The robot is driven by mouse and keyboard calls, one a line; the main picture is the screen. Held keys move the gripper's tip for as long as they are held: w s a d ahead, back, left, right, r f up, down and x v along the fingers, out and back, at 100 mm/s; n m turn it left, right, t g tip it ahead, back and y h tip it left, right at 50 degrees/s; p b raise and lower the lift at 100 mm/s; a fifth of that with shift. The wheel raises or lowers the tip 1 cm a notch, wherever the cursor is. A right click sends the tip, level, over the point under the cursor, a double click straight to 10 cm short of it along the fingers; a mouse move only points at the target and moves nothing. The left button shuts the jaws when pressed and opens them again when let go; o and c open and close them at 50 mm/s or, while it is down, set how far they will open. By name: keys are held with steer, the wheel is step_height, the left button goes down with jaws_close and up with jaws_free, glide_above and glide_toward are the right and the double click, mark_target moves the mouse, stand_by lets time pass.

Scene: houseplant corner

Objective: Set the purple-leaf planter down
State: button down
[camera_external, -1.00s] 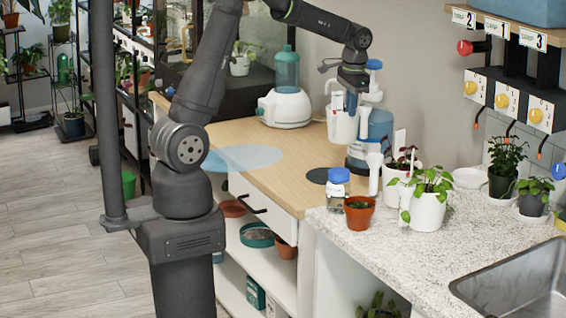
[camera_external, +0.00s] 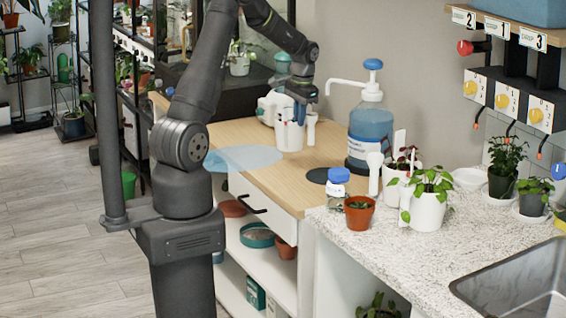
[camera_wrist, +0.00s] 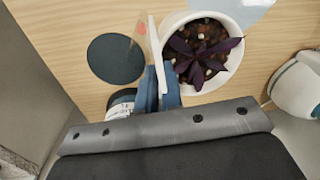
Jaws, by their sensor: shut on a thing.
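The purple-leaf planter is a white pot (camera_external: 288,136) that hangs under my gripper (camera_external: 299,92) at the back of the wooden counter. In the wrist view its purple leaves (camera_wrist: 190,50) and pebbled soil sit inside the white rim (camera_wrist: 238,62). The blue fingertips of my gripper (camera_wrist: 160,92) are shut at the pot's near-left side, around a white upright piece there. The pot looks upright. I cannot tell how far its base is above the wood. A pale blue disc (camera_external: 242,158) lies on the counter to its left; its edge shows in the wrist view (camera_wrist: 245,8).
A blue pump bottle (camera_external: 371,127) stands to the right, with a dark disc (camera_external: 316,176) in front of it. A white and teal appliance (camera_external: 268,105) stands just behind the planter. Several potted plants fill the speckled worktop (camera_external: 365,238). The wood between both discs is clear.

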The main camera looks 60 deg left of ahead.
mark_target(297, 130)
steer(key=shift+a+f, duration=0.45)
steer(key=shift+a, duration=0.3)
steer(key=shift+f, duration=2)
steer(key=c, duration=1.6)
jaws_free()
steer(key=shift+f, duration=0.15)
steer(key=r, duration=0.8)
steer(key=d+r, duration=0.1)
steer(key=r, duration=0.3)
steer(key=shift+w+r, duration=0.15)
